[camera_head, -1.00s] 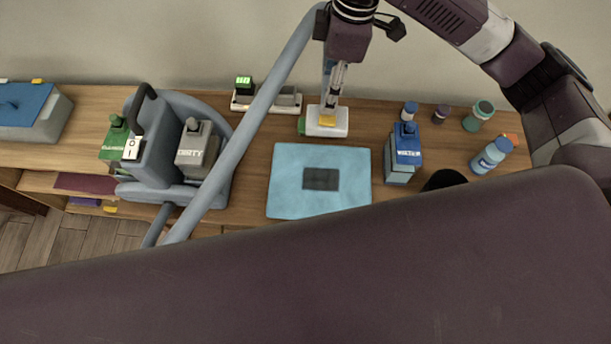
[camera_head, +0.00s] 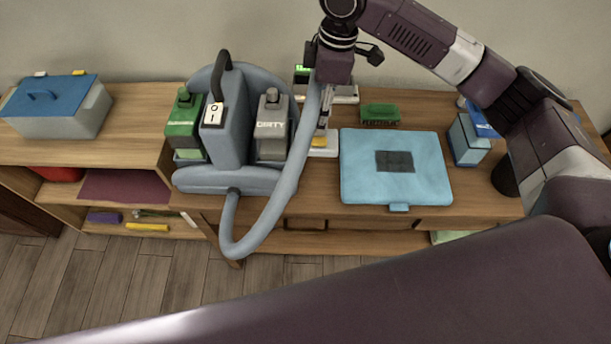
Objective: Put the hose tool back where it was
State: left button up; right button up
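The hose tool (camera_head: 323,147) has a pale head with a yellow part. It is near the wood top, between the grey machine and the light blue pad; whether it touches the top is unclear. My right gripper (camera_head: 324,124), reaching in from the upper right, points down and appears shut on the tool's upper part, which it partly hides. The grey hose (camera_head: 263,235) leaves the front of the grey machine (camera_head: 229,128), dips past the cabinet's front edge and rises to the gripper. My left gripper is out of view.
A white base (camera_head: 345,95) with a green display stands behind the gripper. A green brush (camera_head: 380,112) lies behind the light blue pad (camera_head: 437,185). The machine carries a green tank (camera_head: 184,125) and a grey "DIRTY" tank (camera_head: 271,128). A blue-lidded box (camera_head: 60,122) stands far left.

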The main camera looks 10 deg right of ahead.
jog(key=f, duration=0.4)
jog(key=f+p, duration=0.1)
jog(key=f, duration=0.2)
jog(key=shift+s+d+f, duration=0.1)
jog(key=shift+d, duration=0.15)
notch_tip(320, 180, down, 11)
jog(key=shift+a+r+p, duration=0.1)
jog(key=shift+a+p, duration=0.05)
jog(key=shift+p, duration=0.6)
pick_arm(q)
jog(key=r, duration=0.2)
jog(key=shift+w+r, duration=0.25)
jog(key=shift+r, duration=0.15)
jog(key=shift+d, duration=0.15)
pick_arm(e)
jog(key=shift+f, duration=0.2)
jog(key=o, duration=1)
pick_arm(q)
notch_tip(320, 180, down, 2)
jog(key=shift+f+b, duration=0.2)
jog(key=shift+b, duration=1)
pick_arm(e)
jog(key=r, duration=0.4)
jog(key=d+r, duration=0.1)
jog(key=r, duration=0.7)
jog(key=shift+d+r, duration=0.1)
jog(key=shift+d, duration=0.15)
